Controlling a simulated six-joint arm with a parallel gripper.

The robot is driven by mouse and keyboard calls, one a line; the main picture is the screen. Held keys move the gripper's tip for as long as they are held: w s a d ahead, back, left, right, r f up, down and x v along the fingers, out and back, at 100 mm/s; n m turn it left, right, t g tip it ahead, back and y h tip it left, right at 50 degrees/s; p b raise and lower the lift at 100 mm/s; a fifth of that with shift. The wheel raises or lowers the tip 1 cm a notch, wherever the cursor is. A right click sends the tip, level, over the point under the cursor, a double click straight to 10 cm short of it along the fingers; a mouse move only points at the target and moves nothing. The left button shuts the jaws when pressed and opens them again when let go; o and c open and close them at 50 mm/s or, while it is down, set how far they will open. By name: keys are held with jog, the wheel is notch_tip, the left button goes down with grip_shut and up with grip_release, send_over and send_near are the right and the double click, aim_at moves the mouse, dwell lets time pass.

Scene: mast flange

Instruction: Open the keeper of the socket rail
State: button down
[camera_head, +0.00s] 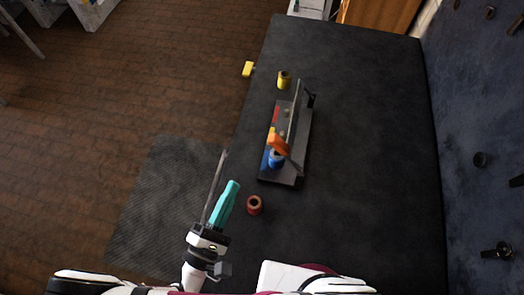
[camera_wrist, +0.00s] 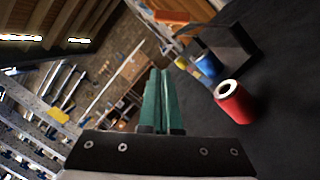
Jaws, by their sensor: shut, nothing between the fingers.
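The socket rail (camera_head: 281,176) is a dark tray on the black table, with coloured patches along its left side. A long grey bar (camera_head: 296,115) runs along it, and an orange piece (camera_head: 278,145) sits near its front end; I cannot tell which part is the keeper. A blue socket (camera_head: 276,160) stands at the rail's near end. The rail's dark frame (camera_wrist: 232,40), the orange piece (camera_wrist: 172,17) and the blue socket (camera_wrist: 207,65) also show in the wrist view. My gripper (camera_head: 235,184), with teal fingers (camera_wrist: 159,72), is shut and empty, left and in front of the rail, apart from it.
A yellow socket (camera_head: 284,79) stands beyond the rail's far end. The table's right side is clear.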

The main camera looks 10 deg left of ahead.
jog(key=w+d+r, duration=0.3)
jog(key=w+d, duration=0.2)
jog(key=w, duration=0.4)
jog(key=shift+r, duration=0.4)
jog(key=shift+m, duration=0.9)
jog(key=d+r, duration=0.1)
jog(key=d, duration=0.1)
jog(key=d+r, duration=0.2)
jog(key=shift+a+f, duration=0.1)
jog(key=shift+a, duration=0.05)
